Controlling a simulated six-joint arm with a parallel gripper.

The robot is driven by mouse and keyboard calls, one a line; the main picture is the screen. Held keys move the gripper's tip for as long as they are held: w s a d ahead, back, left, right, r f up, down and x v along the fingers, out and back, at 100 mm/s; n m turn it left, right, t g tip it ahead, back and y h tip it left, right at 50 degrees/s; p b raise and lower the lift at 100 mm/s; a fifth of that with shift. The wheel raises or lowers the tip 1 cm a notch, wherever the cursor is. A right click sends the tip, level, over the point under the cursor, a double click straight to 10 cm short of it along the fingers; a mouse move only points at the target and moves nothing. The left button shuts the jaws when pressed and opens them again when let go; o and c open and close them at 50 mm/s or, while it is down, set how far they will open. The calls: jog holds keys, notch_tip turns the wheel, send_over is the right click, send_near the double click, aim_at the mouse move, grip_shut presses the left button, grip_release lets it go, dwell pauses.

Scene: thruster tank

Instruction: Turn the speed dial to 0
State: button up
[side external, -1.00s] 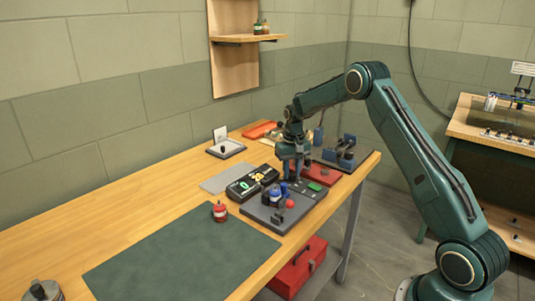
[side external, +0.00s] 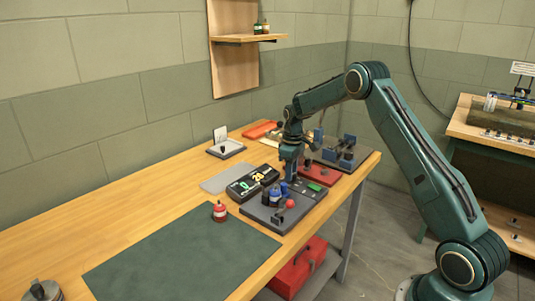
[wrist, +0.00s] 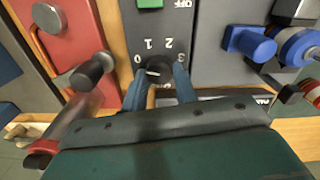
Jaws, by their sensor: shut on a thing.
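The speed dial (wrist: 159,66) is a dark round knob on a grey panel in the wrist view. The numbers 0, 1, 2 and 3 show upside down around it. A pale pointer mark on the knob faces left, toward the side of the 0; I cannot tell whether it lines up exactly. My gripper (wrist: 160,84) is shut on the dial, one blue finger on each side. In the side view my gripper (side external: 291,179) points down at the grey control panel (side external: 262,217), and the dial is hidden there.
A green button (wrist: 150,3) is near the dial. Blue parts (wrist: 252,45) and a red plate (wrist: 78,30) flank it.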

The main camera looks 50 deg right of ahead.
jog(key=shift+r, duration=0.15)
jog(key=o, duration=1)
jog(key=shift+c, duration=0.2)
notch_tip(320, 180, up, 14)
dwell(0.5)
